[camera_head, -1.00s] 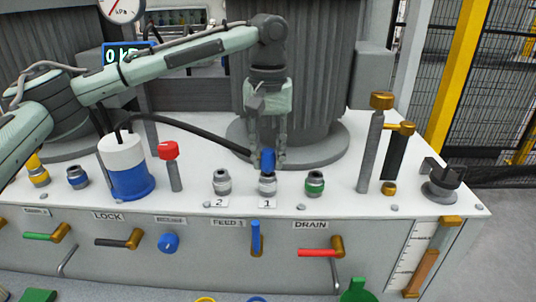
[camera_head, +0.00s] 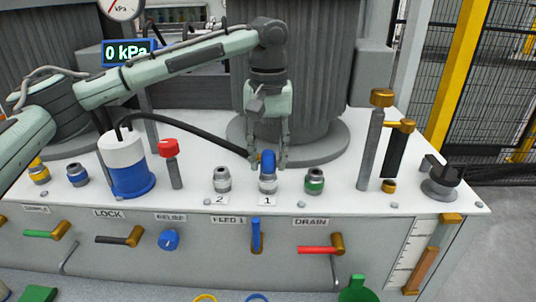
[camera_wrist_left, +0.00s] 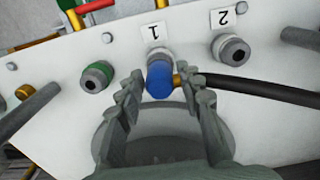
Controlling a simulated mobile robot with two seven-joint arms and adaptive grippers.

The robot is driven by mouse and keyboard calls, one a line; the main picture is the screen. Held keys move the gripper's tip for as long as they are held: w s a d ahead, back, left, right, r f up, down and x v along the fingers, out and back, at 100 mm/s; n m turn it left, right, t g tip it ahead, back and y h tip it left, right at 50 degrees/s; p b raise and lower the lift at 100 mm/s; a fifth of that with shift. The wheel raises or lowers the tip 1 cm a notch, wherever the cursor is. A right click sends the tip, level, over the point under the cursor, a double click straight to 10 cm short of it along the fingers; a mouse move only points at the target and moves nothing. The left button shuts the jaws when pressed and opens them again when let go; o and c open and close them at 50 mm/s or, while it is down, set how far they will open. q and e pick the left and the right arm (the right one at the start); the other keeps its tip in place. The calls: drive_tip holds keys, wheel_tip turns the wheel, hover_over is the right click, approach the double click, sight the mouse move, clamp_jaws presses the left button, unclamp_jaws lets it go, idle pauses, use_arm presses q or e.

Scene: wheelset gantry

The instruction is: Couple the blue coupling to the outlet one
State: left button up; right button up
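The blue coupling (camera_head: 268,162) stands upright on top of outlet 1 (camera_head: 268,184), the metal fitting behind the label "1". A black hose (camera_head: 190,127) runs to its side through a brass elbow (camera_wrist_left: 179,80). In the left wrist view the blue coupling (camera_wrist_left: 159,82) sits over the outlet (camera_wrist_left: 159,54), seemingly in line with it; how deep it is seated is hidden. My left gripper (camera_head: 269,162) points down around the coupling. Its fingers (camera_wrist_left: 160,88) are spread, with a gap visible on both sides of the coupling. My right gripper is not in view.
Outlet 2 (camera_head: 222,180) is left of outlet 1, and a green-ringed fitting (camera_head: 314,182) is right. A red-capped post (camera_head: 171,165) and a blue-white cylinder (camera_head: 126,168) stand further left. Valve handles line the front panel. The display (camera_head: 129,53) reads 0 kPa.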

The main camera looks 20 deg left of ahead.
use_arm(q)
drive_tip(key=shift+o, duration=0.9)
wheel_tip(320, 180, up, 12)
